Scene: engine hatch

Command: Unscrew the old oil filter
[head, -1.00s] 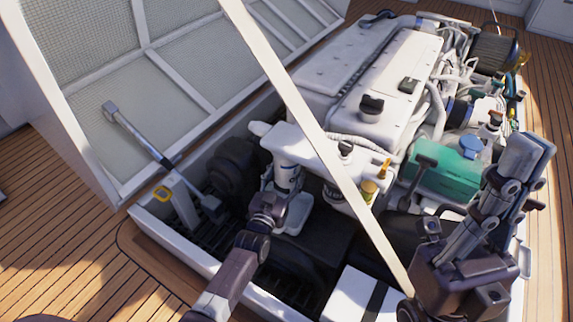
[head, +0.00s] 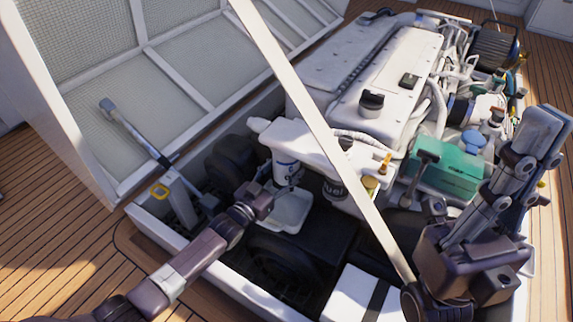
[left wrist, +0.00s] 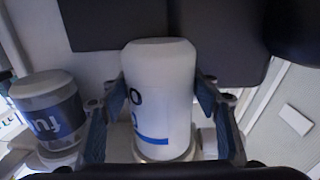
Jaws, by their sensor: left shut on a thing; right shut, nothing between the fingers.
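The old oil filter (head: 286,168), a white canister with dark blue lettering and a blue stripe, hangs under the white engine housing. In the left wrist view the filter (left wrist: 158,85) stands between the two blue-padded fingers. My left gripper (left wrist: 162,98) is shut on it, one finger on each side. In the head view my left gripper (head: 279,187) is at the filter's lower part, its fingers hard to make out. My right gripper (head: 545,118) is raised at the right, shut and empty, well away from the filter.
A second canister marked "fuel" (head: 334,188) is close beside the filter; it also shows in the left wrist view (left wrist: 50,112). A white tray (head: 290,217) lies below. A pale strut (head: 300,95) crosses the view. A green box (head: 447,168) stands near my right arm.

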